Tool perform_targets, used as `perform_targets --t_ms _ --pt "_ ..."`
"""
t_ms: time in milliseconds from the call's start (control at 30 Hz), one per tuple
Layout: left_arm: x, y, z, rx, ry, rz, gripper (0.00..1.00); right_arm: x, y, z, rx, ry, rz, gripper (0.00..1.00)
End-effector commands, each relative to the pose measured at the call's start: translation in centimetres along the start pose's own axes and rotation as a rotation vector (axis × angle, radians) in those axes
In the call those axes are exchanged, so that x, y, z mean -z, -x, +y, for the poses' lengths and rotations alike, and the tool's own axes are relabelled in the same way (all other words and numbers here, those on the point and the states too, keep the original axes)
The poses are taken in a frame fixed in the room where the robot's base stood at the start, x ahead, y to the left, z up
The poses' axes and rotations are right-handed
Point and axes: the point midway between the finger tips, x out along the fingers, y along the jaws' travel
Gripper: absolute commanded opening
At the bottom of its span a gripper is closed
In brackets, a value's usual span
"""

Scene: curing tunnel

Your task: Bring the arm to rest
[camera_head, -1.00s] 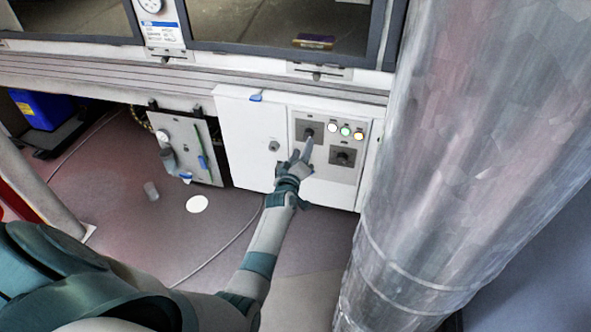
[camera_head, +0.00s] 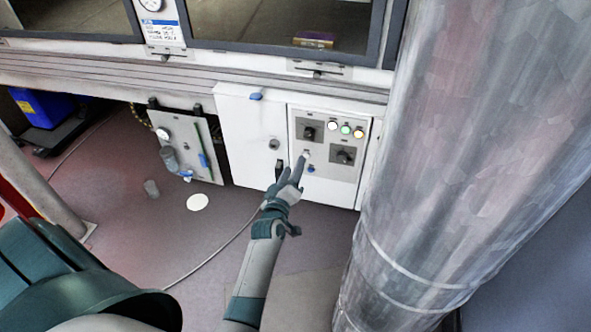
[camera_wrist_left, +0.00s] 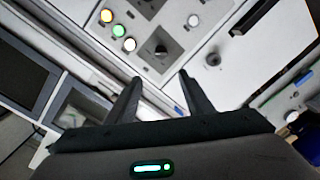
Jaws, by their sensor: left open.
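My left gripper (camera_head: 290,167) is open and empty, in front of the lower left part of the white control panel (camera_head: 298,189). It stands apart from the upper black knob (camera_head: 309,133), which is now uncovered. Its two dark fingers also show in the left wrist view (camera_wrist_left: 160,84), spread apart with the panel and a black knob (camera_wrist_left: 158,46) beyond them. My left arm (camera_head: 255,275) reaches up from the bottom of the head view. My right gripper is not in view.
A large metal duct (camera_head: 455,150) stands close on the right. A white cabinet door (camera_head: 240,130) is left of the panel. A small gauge plate (camera_head: 188,145) hangs further left. A blue bin (camera_head: 45,107) is at the far left. Floor below the panel is open.

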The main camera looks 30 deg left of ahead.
Motion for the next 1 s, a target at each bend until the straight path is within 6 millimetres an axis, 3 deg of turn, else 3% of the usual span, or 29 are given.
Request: perform_targets --t_ms 333,467,567,767,1000 --pt "-0.1 0.0 -0.1 0.001 -0.002 -0.003 0.47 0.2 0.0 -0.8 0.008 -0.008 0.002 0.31" --pt "-1.3 0.4 -0.6 0.009 -0.028 -0.031 0.47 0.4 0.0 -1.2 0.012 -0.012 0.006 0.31" --pt "-3.5 1.2 -1.8 0.023 -0.081 -0.085 0.47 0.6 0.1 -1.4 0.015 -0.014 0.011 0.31" --pt "-11.0 5.2 -6.1 0.061 -0.266 -0.279 0.47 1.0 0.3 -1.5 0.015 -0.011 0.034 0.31" --pt "-20.7 14.1 -13.5 0.092 -0.543 -0.576 0.47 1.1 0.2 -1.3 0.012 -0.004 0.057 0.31"
